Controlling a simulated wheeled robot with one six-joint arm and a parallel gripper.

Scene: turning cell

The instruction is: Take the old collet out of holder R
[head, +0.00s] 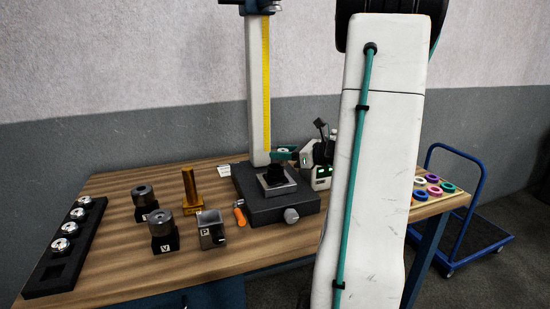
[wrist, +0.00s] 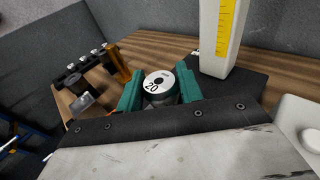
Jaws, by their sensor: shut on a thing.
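My gripper (wrist: 160,88), with teal fingers, is shut on a silver collet (wrist: 158,80) marked 20 in the wrist view. I cannot read an R on any holder. Dark holder V (head: 164,239) and an open box-like holder P (head: 211,231) stand at the table's front. Another dark round holder (head: 145,203) stands behind V, with its label unclear.
A black rack (head: 40,285) with several silver collets and an empty front slot lies at the left. A brass post (head: 190,187), an orange-handled tool (head: 240,214) and the stand's tall column (head: 258,95) rise nearby. Coloured rings (head: 433,180) lie right, near a blue trolley (head: 475,225).

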